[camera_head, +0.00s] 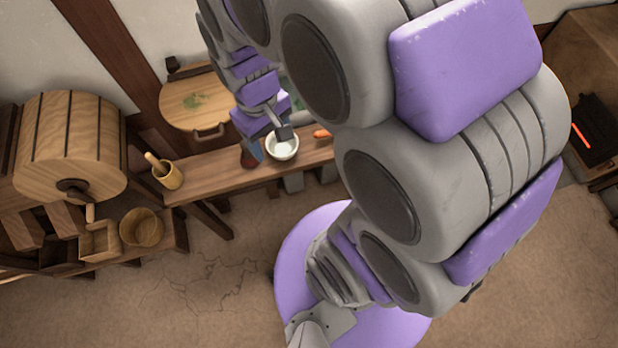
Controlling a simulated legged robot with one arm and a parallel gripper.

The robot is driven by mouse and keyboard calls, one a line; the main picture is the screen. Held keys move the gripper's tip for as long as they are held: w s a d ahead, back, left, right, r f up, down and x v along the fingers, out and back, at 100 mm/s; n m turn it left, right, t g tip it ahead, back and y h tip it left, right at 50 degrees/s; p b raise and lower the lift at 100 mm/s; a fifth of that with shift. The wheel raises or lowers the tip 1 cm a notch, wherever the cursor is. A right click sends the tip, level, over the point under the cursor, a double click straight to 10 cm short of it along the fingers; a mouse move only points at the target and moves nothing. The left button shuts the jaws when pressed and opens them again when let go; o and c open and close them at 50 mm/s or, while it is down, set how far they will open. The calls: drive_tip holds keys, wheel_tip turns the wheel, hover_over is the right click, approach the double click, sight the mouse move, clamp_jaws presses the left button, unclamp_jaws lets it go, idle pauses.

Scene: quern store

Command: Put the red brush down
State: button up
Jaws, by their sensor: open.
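My gripper (284,133) is small in the picture, at the far end of my arm, over the wooden bench (215,175). It is open, with its tip at the back rim of a white bowl (283,151); I cannot tell whether it touches. No red brush can be made out for sure. A small dark red and blue item (251,156) is on the bench just left of the bowl. An orange-red thing (321,134) lies right of the bowl, partly hidden by my arm. I cannot tell whether either is the brush.
A wooden cup with a pestle (168,177) stands at the bench's left end. A round board (197,100) leans behind. A wooden barrel (70,145), a square box (100,243) and a round tub (142,228) are at left. The floor in front is clear. My arm hides much of the right.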

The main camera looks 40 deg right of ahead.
drive_tip(key=s+r+m, duration=0.1)
drive_tip(key=s+r, duration=0.2)
drive_tip(key=s, duration=1)
drive_tip(key=shift+s+r+m+g, duration=0.3)
drive_tip(key=shift+s+r+m, duration=0.05)
drive_tip(key=shift+r+m, duration=0.05)
drive_tip(key=shift+a, duration=0.1)
drive_tip(key=shift+f+b, duration=0.35)
